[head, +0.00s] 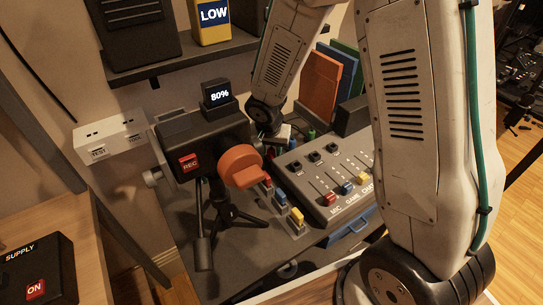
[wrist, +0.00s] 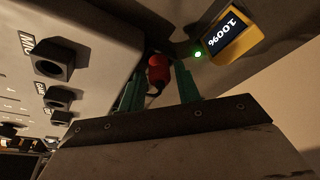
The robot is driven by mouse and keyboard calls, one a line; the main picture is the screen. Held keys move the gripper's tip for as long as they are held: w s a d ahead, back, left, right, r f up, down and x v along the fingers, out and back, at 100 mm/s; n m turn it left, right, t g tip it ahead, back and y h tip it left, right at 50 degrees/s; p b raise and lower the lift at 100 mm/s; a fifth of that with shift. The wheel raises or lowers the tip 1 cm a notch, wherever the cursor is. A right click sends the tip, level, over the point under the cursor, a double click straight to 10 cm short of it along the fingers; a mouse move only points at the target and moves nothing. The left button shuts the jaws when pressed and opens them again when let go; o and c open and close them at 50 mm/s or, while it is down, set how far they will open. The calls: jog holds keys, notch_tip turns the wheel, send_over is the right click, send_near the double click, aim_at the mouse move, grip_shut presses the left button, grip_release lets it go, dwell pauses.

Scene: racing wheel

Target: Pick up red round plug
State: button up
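The red round plug (wrist: 158,68) shows in the wrist view, with a dark lower end. It lies between the tips of my gripper's two green fingers (wrist: 159,78). The fingers are apart, with a visible gap on the right side of the plug; on the left the gap is narrow, and I cannot tell if that finger touches. In the head view my gripper (head: 290,137) is small and partly hidden behind the camera and the mixer, and I cannot make out the plug there.
A mixer panel (head: 325,180) with sliders and sockets stands close by; its sockets (wrist: 52,62) are left of the fingers in the wrist view. A yellow device (wrist: 232,32) reading 100% is at upper right. A camera on a tripod (head: 205,143) stands left of my arm.

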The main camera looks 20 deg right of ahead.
jog(key=shift+f, duration=0.25)
grip_shut()
